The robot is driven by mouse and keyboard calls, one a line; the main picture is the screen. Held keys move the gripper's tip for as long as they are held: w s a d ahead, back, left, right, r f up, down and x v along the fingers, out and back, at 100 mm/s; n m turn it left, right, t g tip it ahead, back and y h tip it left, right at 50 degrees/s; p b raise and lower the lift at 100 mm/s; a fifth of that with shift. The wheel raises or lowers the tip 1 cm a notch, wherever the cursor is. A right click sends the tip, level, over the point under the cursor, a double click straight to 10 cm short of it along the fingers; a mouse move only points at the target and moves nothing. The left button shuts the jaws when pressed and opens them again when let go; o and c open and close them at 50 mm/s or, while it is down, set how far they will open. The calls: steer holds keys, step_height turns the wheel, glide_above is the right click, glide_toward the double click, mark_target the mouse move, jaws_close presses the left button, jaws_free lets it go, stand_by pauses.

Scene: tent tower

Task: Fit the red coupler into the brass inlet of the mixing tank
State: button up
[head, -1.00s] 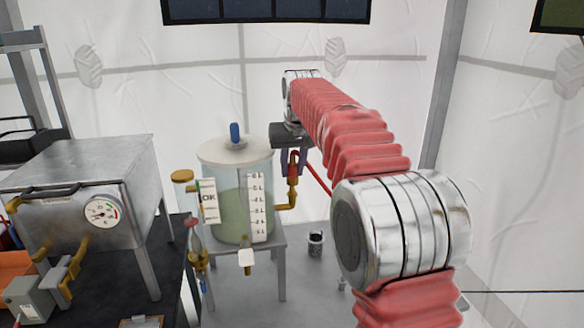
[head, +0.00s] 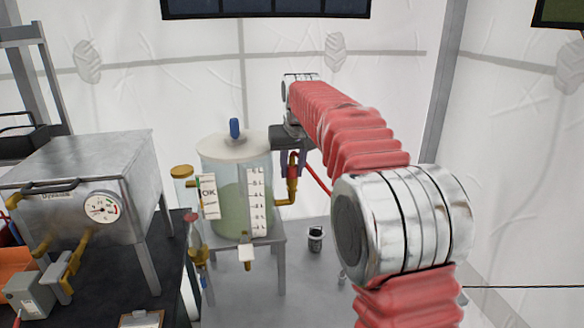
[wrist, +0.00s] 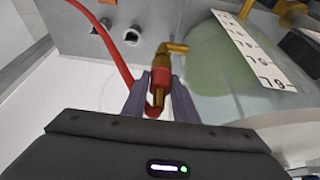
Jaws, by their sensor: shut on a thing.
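The mixing tank (head: 222,205) is a clear cylinder with a pale lid and green liquid, standing on a grey stand. Its brass inlet (head: 285,202) is an elbow on the right side, turned upward; it also shows in the wrist view (wrist: 175,47). The red coupler (head: 293,171) stands upright over the inlet's end, in line with it and seemingly touching; I cannot tell how deep it sits. In the wrist view the coupler (wrist: 162,76) lies between the purple fingers of my gripper (wrist: 160,88), which is shut on it. A red hose (wrist: 99,35) trails from the coupler.
A metal box with a gauge (head: 102,207) stands on the dark bench at left. A brass-capped sight tube (head: 182,172) and a hanging brass valve are left of the tank. A small dark canister (head: 315,239) stands on the floor right of the stand.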

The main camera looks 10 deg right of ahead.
steer(key=shift+f, duration=0.6)
steer(key=o, duration=1.1)
steer(key=shift+f, duration=0.1)
steer(key=v, duration=1.4)
